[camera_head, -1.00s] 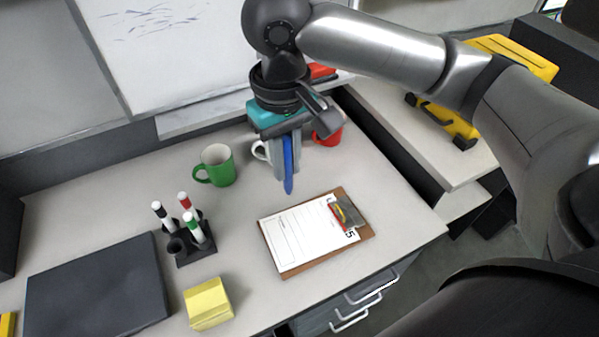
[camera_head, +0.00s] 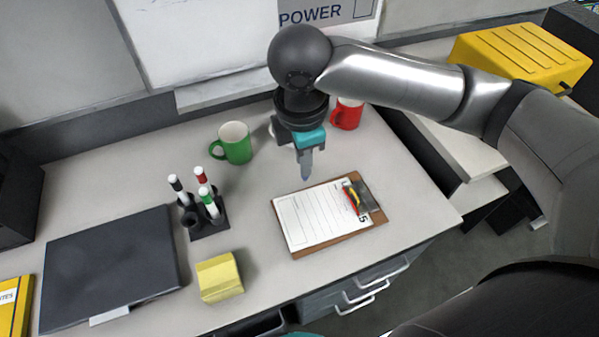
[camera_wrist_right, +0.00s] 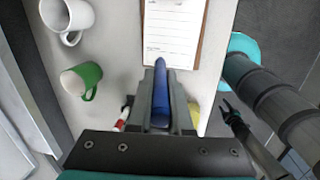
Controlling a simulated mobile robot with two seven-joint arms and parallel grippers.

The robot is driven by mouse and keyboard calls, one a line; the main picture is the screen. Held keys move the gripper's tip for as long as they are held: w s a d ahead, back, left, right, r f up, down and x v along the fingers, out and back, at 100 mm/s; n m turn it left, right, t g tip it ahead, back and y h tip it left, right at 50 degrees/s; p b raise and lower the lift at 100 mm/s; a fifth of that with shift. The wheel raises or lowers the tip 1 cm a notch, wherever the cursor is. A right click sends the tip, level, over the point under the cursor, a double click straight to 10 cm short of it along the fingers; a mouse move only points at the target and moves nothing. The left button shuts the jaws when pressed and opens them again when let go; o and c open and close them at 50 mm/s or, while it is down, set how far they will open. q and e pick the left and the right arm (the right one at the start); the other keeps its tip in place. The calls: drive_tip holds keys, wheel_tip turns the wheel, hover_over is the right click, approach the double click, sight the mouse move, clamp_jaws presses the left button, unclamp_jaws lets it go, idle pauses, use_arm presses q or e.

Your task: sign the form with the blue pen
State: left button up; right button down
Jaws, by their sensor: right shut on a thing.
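The form, a white lined sheet (camera_head: 312,217), lies on a brown clipboard (camera_head: 340,238) near the front of the desk. The clipboard's clip (camera_head: 364,196) is at its right end. My right gripper (camera_head: 304,150) is shut on the blue pen (camera_head: 306,170) and holds it tip down, just behind the clipboard's far edge. The pen's height above the desk is hard to judge. In the right wrist view the blue pen (camera_wrist_right: 161,95) sits between the fingers, pointing toward the form (camera_wrist_right: 172,30). I do not make out my left gripper.
A green mug (camera_head: 235,145), a red mug (camera_head: 347,114) and a partly hidden white mug (camera_wrist_right: 66,17) stand behind. A marker holder (camera_head: 208,226), yellow note block (camera_head: 219,277) and dark laptop (camera_head: 110,265) are left. Desk around the clipboard is clear.

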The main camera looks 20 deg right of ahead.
drive_tip(key=n, duration=0.1)
drive_tip(key=f+n, duration=0.1)
drive_tip(key=n, duration=0.2)
drive_tip(key=shift+w+f+t, duration=0.2)
drive_tip(key=shift+f+t, duration=0.1)
drive_tip(key=shift+f, duration=0.05)
drive_tip(key=n, duration=0.1)
drive_tip(key=f+n+y, duration=0.1)
drive_tip(key=n, duration=0.3)
drive_tip(key=shift+w+f+t, duration=0.25)
drive_tip(key=shift+f+t, duration=0.05)
drive_tip(key=shift+f, duration=0.1)
drive_tip(key=f+n+y, duration=0.1)
drive_tip(key=n, duration=0.2)
drive_tip(key=f+n+y, duration=0.1)
drive_tip(key=n, duration=0.2)
drive_tip(key=f+n+g, duration=0.1)
drive_tip(key=n, duration=0.2)
drive_tip(key=shift+w+f+n+y, duration=0.3)
drive_tip(key=shift+w+n+y, duration=0.1)
drive_tip(key=shift+f+b, duration=0.1)
drive_tip(key=shift+b, duration=0.25)
